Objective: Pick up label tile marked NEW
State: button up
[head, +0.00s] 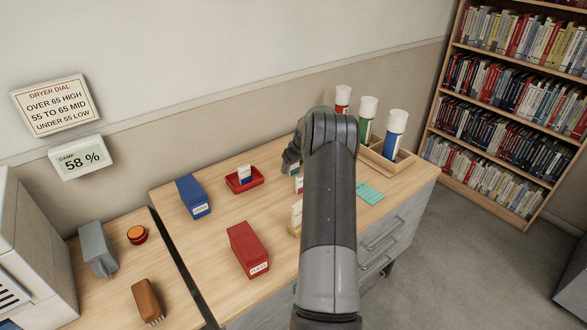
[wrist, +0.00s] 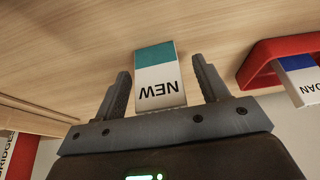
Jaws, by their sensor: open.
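The label tile marked NEW (wrist: 157,85), white with a teal band, shows in the wrist view between the two fingers of my gripper (wrist: 161,68). Its lettering appears upside down there. The fingers are open, with a visible gap on each side of the tile. In the head view my gripper (head: 291,164) is over the back of the wooden desk (head: 222,236), partly hidden by my arm. The tile is mostly hidden or too small to make out there.
A red tray (head: 256,184) with a blue-topped tile (head: 244,173) is left of my gripper; the tray also shows in the wrist view (wrist: 262,62). Blue (head: 194,197) and red (head: 248,249) boxes stand on the desk. A wooden rack (head: 403,166) with capped tubes is at right.

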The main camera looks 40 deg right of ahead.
jog(key=c, duration=1.1)
jog(key=shift+o, duration=0.2)
jog(key=shift+r, duration=0.1)
